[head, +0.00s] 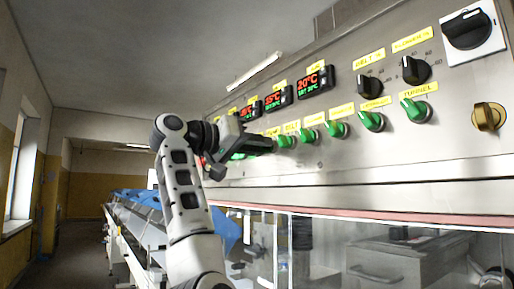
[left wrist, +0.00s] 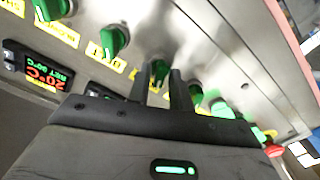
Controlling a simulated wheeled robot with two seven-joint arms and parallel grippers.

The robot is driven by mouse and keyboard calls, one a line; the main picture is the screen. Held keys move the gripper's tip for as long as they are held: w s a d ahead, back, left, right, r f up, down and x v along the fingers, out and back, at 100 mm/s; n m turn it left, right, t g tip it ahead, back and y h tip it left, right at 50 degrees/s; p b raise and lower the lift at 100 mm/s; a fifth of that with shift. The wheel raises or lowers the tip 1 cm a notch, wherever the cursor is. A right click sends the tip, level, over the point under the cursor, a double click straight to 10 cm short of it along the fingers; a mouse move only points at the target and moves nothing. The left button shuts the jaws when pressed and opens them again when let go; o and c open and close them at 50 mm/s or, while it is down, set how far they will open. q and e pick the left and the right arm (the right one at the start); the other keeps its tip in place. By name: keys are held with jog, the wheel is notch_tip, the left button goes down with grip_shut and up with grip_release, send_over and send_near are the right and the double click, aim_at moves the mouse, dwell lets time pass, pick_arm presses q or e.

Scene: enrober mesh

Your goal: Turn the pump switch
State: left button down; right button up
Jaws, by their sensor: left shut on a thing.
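A row of green rotary switches with yellow labels runs along the steel panel. My left gripper (head: 266,144) is at the left part of this row in the head view, its fingers against the panel. In the left wrist view, the two dark fingers (left wrist: 162,74) stand on either side of one green switch (left wrist: 159,69) and are shut on it. The label beside that switch is partly covered by a finger and too blurred to read, so I cannot confirm that it is the pump switch. My right gripper is not in view.
Neighbouring green switches (head: 285,141) sit close to the gripper on the right. Red and green temperature displays (head: 279,98) are above the row. Black dials (head: 416,70) and a large black switch (head: 467,29) are farther right. A glazed housing (head: 380,250) lies below the panel.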

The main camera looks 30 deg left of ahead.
pick_arm(q)
jog(key=shift+n, duration=0.6)
jog(key=c, duration=1.5)
grip_release()
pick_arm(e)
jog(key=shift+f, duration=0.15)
